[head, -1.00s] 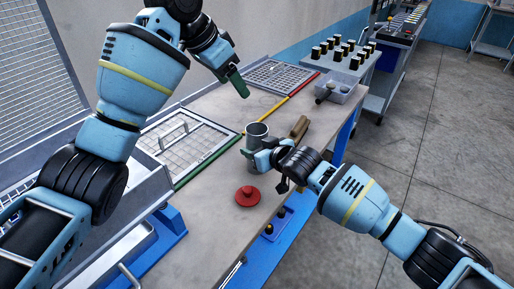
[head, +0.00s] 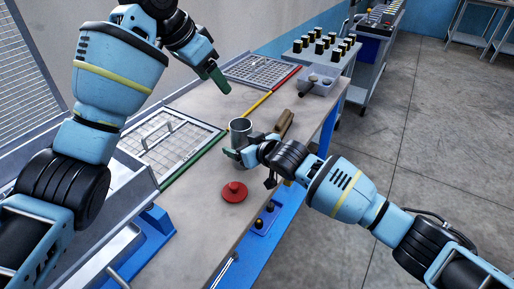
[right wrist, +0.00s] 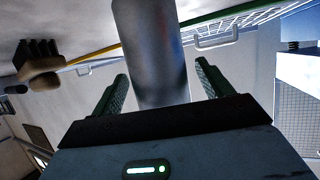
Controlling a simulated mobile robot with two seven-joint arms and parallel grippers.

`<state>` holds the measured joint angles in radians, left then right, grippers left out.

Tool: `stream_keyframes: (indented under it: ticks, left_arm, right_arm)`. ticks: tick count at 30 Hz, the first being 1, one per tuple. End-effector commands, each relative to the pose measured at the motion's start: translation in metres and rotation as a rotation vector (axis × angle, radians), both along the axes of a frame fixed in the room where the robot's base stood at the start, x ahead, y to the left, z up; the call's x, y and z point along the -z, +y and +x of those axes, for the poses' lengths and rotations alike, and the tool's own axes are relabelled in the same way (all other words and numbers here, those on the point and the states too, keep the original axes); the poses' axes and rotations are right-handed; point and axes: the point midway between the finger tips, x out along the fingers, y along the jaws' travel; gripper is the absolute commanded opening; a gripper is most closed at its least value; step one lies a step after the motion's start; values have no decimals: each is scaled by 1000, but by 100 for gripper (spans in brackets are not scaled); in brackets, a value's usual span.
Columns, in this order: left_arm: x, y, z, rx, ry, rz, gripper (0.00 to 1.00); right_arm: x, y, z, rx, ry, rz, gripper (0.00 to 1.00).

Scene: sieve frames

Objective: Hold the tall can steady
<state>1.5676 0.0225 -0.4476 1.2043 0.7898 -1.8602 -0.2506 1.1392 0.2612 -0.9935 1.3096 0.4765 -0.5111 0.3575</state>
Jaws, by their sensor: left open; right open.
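The tall can (head: 240,129) is a grey metal cylinder with an open top, standing upright on the table. In the right wrist view the can (right wrist: 151,50) is between the two green fingers, with a gap on each side. My right gripper (head: 236,155) is open around the can's near side; its fingertips also show in the right wrist view (right wrist: 160,85). The can's lower part is partly hidden by my right gripper in the head view. My left gripper (head: 218,80) is open and empty above the back of the table, away from the can.
A red knobbed lid (head: 234,191) lies in front of the can. A brush (head: 284,122) with a wooden part lies behind it. A sieve frame (head: 170,145) lies at left, another grid (head: 258,70) at the back.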

Motion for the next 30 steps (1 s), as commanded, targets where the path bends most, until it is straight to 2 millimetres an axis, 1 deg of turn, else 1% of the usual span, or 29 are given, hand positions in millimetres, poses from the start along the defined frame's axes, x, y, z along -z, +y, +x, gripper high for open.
stream_keyframes:
  ticks: [21, 25, 30]
  left_arm:
    - [0, 0, 0, 0, 0, 0, 66]
    - [0, 0, 0, 0, 0, 0, 66]
    - [0, 0, 0, 0, 0, 0, 66]
  right_arm:
    - [-36, -52, -71, 0, -2, 1, 78]
    - [-40, -58, -79, 1, 0, 1, 78]
    - [-43, -61, -84, 1, 0, 1, 78]
